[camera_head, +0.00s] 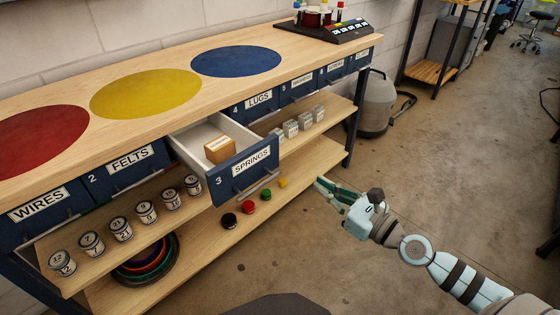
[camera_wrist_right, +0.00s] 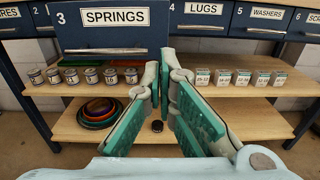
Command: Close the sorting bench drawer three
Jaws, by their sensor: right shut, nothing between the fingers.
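Drawer three (camera_head: 226,186), labelled "3 SPRINGS", is pulled out of the sorting bench, with its white interior showing. A small cardboard box (camera_head: 219,150) stands inside it. Its dark blue front with a metal handle also shows at the upper left of the right wrist view (camera_wrist_right: 80,32). My right gripper (camera_head: 319,184) is in front of the bench, to the right of the drawer front and apart from it in the head view. Its green-padded fingers are shut and empty in the right wrist view (camera_wrist_right: 167,62). My left gripper is not in view.
Drawers beside it, such as LUGS (camera_head: 258,102) and FELTS (camera_head: 130,166), look closed. A wooden bench top (camera_head: 170,58) carries coloured circles. The concrete floor (camera_head: 440,170) at right is mostly clear.

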